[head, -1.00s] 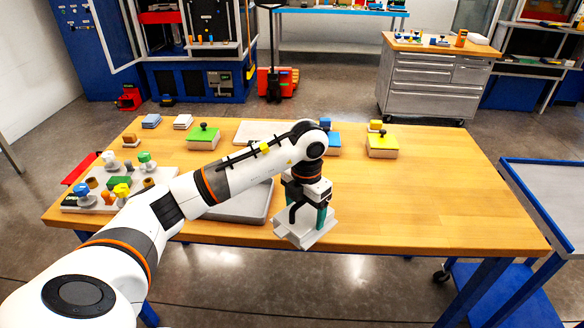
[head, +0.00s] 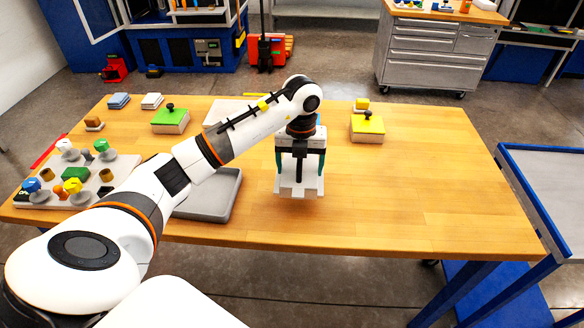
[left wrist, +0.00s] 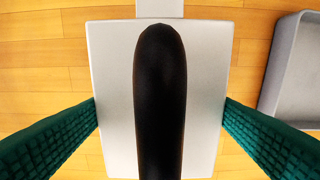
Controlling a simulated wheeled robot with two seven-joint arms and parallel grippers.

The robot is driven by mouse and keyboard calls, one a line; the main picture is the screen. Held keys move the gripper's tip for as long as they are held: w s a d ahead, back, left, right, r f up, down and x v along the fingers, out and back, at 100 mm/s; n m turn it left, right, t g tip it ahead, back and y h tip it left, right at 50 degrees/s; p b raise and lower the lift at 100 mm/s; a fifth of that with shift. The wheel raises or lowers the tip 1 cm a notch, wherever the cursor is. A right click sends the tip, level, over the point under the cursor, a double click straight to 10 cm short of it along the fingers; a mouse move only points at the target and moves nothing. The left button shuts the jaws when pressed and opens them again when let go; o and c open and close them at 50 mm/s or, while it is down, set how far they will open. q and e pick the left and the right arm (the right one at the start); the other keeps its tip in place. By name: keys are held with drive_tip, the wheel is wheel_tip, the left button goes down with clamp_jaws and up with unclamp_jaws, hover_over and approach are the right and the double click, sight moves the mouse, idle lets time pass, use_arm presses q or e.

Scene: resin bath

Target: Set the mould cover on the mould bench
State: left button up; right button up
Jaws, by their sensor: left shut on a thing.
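The mould cover (head: 298,191) is a pale grey-white slab, with a black upright bar in front of it in the left wrist view. My left gripper (head: 299,176) is shut on it, with teal fingers at its two opposite sides. The cover also shows in the left wrist view (left wrist: 108,70), roughly level and square between the fingers. It is over the front middle of the wooden-topped mould bench (head: 400,205). I cannot tell the gap beneath it. My right gripper is not in view.
A shallow grey tray (head: 228,200) lies just left of the cover. Green (head: 170,118) and yellow (head: 367,125) lidded blocks stand farther back. A board of coloured knobs (head: 120,165) is at the left. The bench's right side is clear. A blue-framed cart (head: 535,148) stands at right.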

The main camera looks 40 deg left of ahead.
use_arm(q)
drive_tip(key=shift+s+f, duration=0.2)
drive_tip(key=shift+f, duration=0.8)
drive_tip(key=shift+w+f, duration=0.1)
drive_tip(key=shift+f, duration=0.2)
wheel_tip(320, 180, down, 4)
drive_tip(key=shift+r+p, duration=0.25)
drive_tip(key=shift+p, duration=0.35)
drive_tip(key=shift+w+f, duration=0.1)
drive_tip(key=shift+f, duration=0.05)
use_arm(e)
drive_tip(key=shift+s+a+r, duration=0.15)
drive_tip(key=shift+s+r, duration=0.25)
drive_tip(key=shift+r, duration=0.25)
use_arm(q)
drive_tip(key=shift+f, duration=0.1)
drive_tip(key=o, duration=1.5)
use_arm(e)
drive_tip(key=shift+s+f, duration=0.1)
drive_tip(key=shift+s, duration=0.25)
